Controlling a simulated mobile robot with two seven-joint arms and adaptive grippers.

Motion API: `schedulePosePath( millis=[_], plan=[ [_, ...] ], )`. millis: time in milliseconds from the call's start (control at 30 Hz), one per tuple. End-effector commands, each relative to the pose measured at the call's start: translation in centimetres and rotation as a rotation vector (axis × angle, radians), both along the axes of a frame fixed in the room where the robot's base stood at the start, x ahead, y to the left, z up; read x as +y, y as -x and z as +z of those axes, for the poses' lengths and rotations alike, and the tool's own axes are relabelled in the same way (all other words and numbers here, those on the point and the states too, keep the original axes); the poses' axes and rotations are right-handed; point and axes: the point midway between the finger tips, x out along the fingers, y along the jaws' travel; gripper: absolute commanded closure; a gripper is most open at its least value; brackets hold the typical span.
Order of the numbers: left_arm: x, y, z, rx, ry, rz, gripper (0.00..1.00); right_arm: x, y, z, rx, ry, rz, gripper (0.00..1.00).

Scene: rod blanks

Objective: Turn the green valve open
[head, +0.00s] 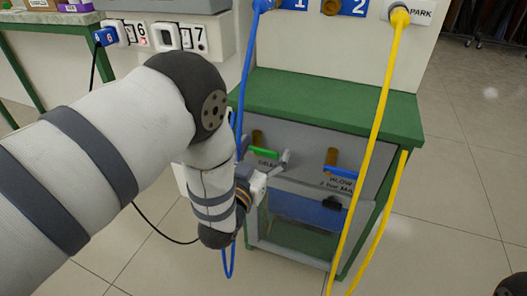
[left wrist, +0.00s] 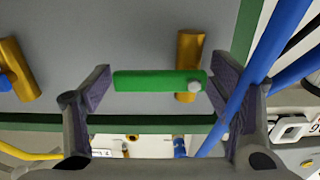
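The green valve has a green lever (head: 264,153) that lies about level across its upright brass body (head: 257,137) on the grey cabinet front. In the left wrist view the green lever (left wrist: 155,80) lies crosswise over the brass body (left wrist: 190,58), with a pale bolt at its right end. My left gripper (head: 267,168) is open at the valve. In the left wrist view its two fingers (left wrist: 160,92) stand at either end of the lever, with the lever between them. Whether either finger touches it I cannot tell. My right gripper is not in view.
A second valve with a blue lever (head: 341,172) is to the right. A blue hose (head: 247,70) hangs close by, and in the left wrist view the blue hose (left wrist: 262,68) crosses the right finger. A yellow hose (head: 377,120) hangs before the green-topped cabinet (head: 330,99).

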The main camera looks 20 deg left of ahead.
Motion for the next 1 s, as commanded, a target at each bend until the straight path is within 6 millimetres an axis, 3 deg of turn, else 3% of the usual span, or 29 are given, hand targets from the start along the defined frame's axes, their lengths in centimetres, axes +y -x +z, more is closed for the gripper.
schedulePosePath(
  millis=[33, 133, 167, 567, 1000],
  plan=[
    [0.0, 0.0, 0.0, 0.0, 0.0, 0.0, 0.42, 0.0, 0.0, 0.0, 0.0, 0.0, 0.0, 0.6],
    [0.0, 0.0, 0.0, 0.0, 0.0, 0.0, 0.64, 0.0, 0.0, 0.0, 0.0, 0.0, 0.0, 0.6],
    [0.0, 0.0, 0.0, 0.001, 0.0, 0.0, 0.66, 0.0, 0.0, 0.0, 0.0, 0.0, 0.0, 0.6],
    [0.1, 0.0, 0.4, 0.003, 0.076, 0.002, 0.66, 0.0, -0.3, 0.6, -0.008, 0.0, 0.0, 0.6],
    [0.5, 0.0, 1.5, 0.013, 0.451, 0.003, 0.66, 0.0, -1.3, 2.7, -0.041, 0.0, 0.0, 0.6]
  ],
)
